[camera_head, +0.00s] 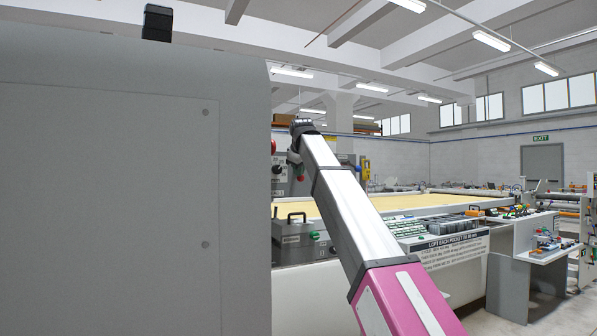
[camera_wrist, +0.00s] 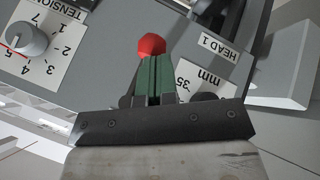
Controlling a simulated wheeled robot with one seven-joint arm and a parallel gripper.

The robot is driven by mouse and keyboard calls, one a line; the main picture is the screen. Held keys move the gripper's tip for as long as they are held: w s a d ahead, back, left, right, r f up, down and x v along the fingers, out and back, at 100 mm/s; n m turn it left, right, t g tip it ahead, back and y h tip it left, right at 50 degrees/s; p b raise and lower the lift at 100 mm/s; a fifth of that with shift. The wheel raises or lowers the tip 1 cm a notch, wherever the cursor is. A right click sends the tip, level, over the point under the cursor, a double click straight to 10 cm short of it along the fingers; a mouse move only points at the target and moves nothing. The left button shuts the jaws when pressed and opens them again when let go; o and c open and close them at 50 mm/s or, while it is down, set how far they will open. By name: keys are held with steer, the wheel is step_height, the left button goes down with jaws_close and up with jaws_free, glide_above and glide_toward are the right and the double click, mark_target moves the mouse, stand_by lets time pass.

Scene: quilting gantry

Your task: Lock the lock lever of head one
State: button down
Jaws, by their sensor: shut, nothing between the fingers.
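In the wrist view, a rounded red knob (camera_wrist: 151,45), which looks like the end of the lock lever, shows just beyond my fingertips. The rest of the lever is hidden or cannot be made out. My gripper (camera_wrist: 154,60) has green-faced fingers closed together, with nothing between them. The tips overlap the lower edge of the knob in the picture; I cannot tell whether they touch it. A "HEAD 1" label (camera_wrist: 219,47) is on the grey panel right of the knob. In the head view my arm reaches up to the grey head, and my fingers cannot be made out there.
A tension dial (camera_wrist: 25,39) is left of the knob, and a "35 mm" label (camera_wrist: 197,80) lies partly behind my gripper. In the head view a large grey cabinet (camera_head: 130,190) fills the left. The quilting table (camera_head: 410,202) and a side bench (camera_head: 540,257) stand right.

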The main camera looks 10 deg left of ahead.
steer(key=shift+w+d+f+t+h, duration=0.1)
steer(key=shift+d+t+h, duration=0.05)
steer(key=shift+t+h, duration=0.2)
steer(key=d+n+t+h, duration=0.1)
steer(key=t+h, duration=0.1)
steer(key=w+n+t+h, duration=0.1)
steer(key=n+t+h, duration=0.1)
steer(key=w+d+n+t+h, duration=0.1)
steer(key=t+h, duration=0.1)
steer(key=t, duration=0.1)
steer(key=shift+d+n, duration=0.3)
stand_by(0.6)
